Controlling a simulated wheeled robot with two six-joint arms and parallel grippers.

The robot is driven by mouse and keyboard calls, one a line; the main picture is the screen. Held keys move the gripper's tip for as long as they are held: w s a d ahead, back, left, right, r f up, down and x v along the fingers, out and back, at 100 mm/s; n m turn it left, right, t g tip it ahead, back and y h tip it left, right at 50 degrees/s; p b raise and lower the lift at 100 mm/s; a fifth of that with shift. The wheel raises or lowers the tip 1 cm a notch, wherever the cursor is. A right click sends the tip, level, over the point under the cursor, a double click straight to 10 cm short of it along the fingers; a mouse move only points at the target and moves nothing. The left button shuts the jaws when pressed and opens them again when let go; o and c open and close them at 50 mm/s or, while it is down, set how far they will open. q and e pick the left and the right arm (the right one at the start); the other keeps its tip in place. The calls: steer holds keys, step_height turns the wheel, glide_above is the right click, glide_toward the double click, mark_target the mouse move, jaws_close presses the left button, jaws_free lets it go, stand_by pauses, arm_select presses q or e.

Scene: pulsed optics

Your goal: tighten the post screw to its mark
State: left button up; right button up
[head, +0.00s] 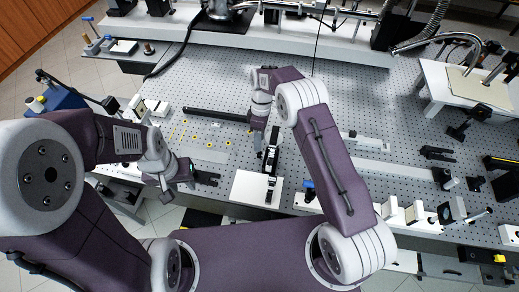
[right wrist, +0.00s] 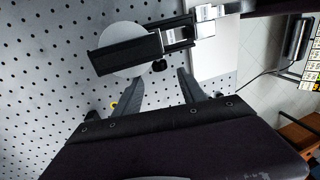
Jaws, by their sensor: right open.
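A black post assembly (head: 272,172) stands beside and partly over a white board near the front edge of the perforated table. In the right wrist view its black body (right wrist: 130,52) lies across a pale round disc (right wrist: 121,34). A small black knob (right wrist: 159,65), apparently the post screw, sticks out from its side. My right gripper (right wrist: 158,84) is open, its two fingers either side of the knob and apparently just short of it. The mark cannot be made out. My left gripper (head: 192,185) appears open and empty near the table's front left edge.
The white board (head: 246,187) lies at the table's front edge. A black rail (head: 215,115) and several small yellow-topped parts (head: 195,137) lie to the left. Optical mounts (head: 436,153) stand to the right. A raised shelf (head: 290,42) runs along the back.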

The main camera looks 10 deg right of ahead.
mark_target(260, 155)
steer(key=p+x, duration=0.1)
steer(key=x, duration=0.4)
steer(key=shift+s+a+f+p, duration=0.1)
steer(key=shift+a+f+p, duration=0.05)
steer(key=shift+f+p, duration=0.25)
steer(key=shift+f, duration=0.2)
jaws_close()
steer(key=shift+r, duration=0.1)
